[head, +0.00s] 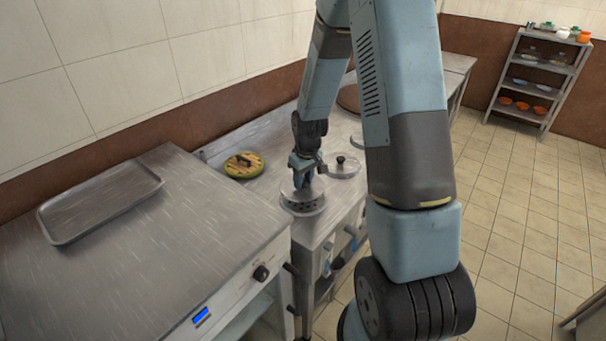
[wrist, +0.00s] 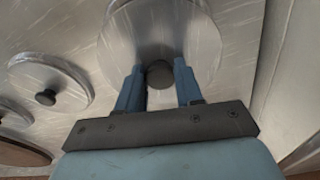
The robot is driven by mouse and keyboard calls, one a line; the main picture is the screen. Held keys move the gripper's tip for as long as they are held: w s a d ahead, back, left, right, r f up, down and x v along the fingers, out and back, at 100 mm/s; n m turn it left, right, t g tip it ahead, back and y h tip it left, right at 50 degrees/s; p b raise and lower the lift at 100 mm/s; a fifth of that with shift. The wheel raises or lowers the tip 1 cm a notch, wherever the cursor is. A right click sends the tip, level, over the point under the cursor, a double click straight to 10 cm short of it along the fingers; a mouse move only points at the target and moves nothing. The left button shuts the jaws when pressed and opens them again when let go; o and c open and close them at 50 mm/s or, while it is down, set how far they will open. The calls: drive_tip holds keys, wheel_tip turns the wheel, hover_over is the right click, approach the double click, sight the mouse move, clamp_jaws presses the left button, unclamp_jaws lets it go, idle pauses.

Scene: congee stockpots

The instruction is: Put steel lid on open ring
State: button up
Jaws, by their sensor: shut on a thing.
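My gripper (head: 303,181) points down over the steel counter and is shut on the dark knob (wrist: 160,74) of the steel lid (wrist: 170,30). In the head view the steel lid (head: 301,194) is held just above the near ring (head: 304,210), whose dark, perforated-looking opening shows beneath the lid's edge. I cannot tell whether the lid touches the ring. In the wrist view the blue fingers stand on both sides of the knob, and the lid hides the ring's opening.
A lid with a black knob (head: 342,164) sits behind and right of my gripper. An empty metal tray (head: 100,207) rests on the left counter. A shelf of bowls (head: 535,76) stands far right.

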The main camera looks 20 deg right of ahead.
sight(305, 182)
drive_tip(key=shift+f, duration=1.45)
drive_tip(key=shift+s+d, duration=0.1)
drive_tip(key=shift+s, duration=0.15)
drive_tip(key=shift+f, duration=0.45)
idle(0.8)
drive_tip(key=o, duration=0.8)
drive_tip(key=shift+s+d+r, duration=0.1)
drive_tip(key=shift+s+r, duration=0.05)
drive_tip(key=shift+r, duration=1.65)
drive_tip(key=shift+s+d+r, duration=0.1)
drive_tip(key=shift+s+r, duration=0.1)
drive_tip(key=shift+r, duration=1.6)
drive_tip(key=shift+s+d+r, duration=0.1)
drive_tip(key=shift+s+r, duration=0.05)
drive_tip(key=shift+r, duration=1.65)
